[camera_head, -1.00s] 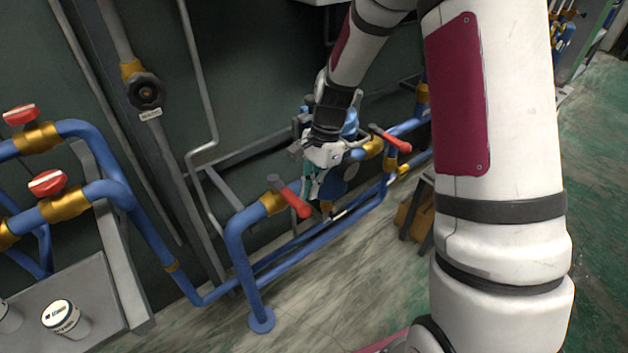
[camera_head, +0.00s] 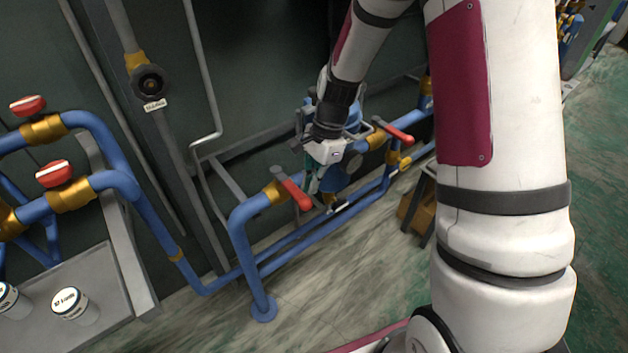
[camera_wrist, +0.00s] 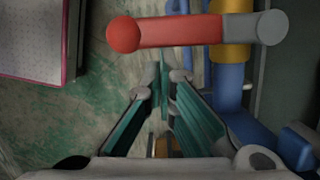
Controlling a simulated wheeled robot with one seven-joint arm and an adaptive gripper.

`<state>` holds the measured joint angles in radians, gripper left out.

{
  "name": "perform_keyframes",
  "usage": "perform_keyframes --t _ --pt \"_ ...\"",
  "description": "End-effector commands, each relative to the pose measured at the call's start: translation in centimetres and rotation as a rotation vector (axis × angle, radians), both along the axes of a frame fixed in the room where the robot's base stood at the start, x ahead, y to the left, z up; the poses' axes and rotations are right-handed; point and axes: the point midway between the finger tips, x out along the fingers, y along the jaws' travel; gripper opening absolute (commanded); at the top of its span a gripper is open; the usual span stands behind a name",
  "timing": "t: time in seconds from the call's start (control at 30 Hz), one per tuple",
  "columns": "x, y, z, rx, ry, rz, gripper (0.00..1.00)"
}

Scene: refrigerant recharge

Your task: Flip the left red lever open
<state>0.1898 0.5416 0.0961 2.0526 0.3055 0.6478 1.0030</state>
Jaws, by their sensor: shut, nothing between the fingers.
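The left red lever (camera_head: 294,192) sits on a brass valve on the blue pipe. It lies crosswise to the pipe, its red end toward the front. The wrist view shows the lever (camera_wrist: 170,33) spanning the upper part, from its red round end to its grey pivot. My gripper (camera_head: 312,188) points down just right of the lever. In the wrist view my gripper's fingers (camera_wrist: 163,80) are shut and empty, below the lever in the picture, with a small gap showing. A second red lever (camera_head: 393,132) is farther right, on the same pipe run.
Blue pipes (camera_head: 250,235) run along the floor under the valve. Two red-handled valves (camera_head: 53,173) and a grey tray (camera_head: 110,280) with white cans (camera_head: 75,306) are at left. A black round valve knob (camera_head: 149,83) is on the wall pipe. Open floor lies in front.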

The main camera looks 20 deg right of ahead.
Motion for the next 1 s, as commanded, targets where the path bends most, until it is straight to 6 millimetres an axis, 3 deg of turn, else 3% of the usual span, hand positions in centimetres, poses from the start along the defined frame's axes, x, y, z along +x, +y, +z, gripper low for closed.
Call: perform_keyframes --t 0.37,1.0 --pt "-1.2 1.8 0.2 0.001 0.003 -0.169 0.00" --pt "-2.5 8.1 0.2 0.001 0.004 -0.775 0.00"
